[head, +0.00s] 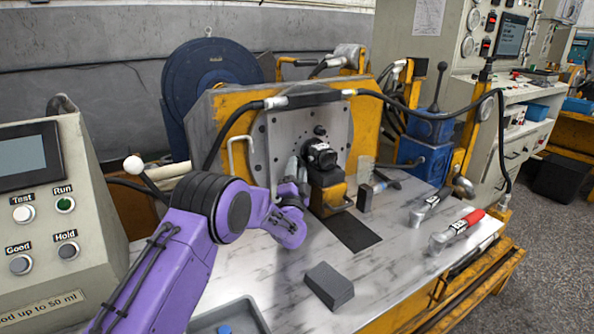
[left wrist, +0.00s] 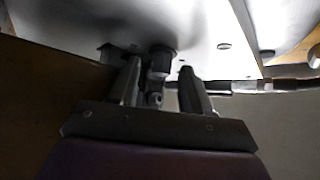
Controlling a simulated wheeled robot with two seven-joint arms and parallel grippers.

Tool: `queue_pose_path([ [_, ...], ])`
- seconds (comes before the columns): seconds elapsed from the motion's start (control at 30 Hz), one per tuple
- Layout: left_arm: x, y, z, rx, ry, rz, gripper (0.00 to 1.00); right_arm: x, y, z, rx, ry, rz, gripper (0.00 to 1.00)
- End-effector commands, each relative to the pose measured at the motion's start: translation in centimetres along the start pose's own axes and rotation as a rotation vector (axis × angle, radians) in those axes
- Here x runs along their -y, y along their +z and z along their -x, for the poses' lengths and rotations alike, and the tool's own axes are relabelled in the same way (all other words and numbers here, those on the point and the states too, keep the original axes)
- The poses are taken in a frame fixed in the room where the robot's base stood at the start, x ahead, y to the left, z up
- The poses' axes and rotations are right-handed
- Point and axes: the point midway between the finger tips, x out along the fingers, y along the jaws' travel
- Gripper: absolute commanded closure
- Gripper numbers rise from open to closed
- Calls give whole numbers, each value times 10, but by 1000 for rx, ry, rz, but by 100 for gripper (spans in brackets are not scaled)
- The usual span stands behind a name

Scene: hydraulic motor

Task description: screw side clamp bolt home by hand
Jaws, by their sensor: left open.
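The black hydraulic motor (head: 320,156) sits against the grey drilled plate (head: 338,118), above a yellow and black clamp block (head: 328,197). My left gripper (head: 293,172) is at the left side of the motor, partly hidden by my purple wrist. In the left wrist view its two fingers (left wrist: 161,88) stand apart. A short grey cylindrical piece with a dark collar (left wrist: 160,66), which looks like the side clamp bolt, lies between them. Gaps show on both sides of it. How deep its thread sits is hidden. My right gripper is in neither view.
A grey block (head: 329,285) and a tray (head: 232,318) are at the front of the bench. Red-handled tool (head: 464,224) lies at right. The control box (head: 45,200) stands at left, and black hoses (head: 425,107) arch over the fixture.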

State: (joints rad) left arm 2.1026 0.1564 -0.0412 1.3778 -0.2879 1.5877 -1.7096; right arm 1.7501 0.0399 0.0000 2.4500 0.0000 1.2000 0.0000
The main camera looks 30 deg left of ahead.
Motion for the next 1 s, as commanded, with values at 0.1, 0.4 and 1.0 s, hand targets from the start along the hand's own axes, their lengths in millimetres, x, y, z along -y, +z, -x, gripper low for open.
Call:
queue_pose_path([
  [0.1,0,0,-4,1,1,0,52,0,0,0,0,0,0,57],
  [0.4,0,0,-4,1,0,0,87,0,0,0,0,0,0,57],
  [1.0,7,-4,-6,-3,111,-110,100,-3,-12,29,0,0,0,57],
])
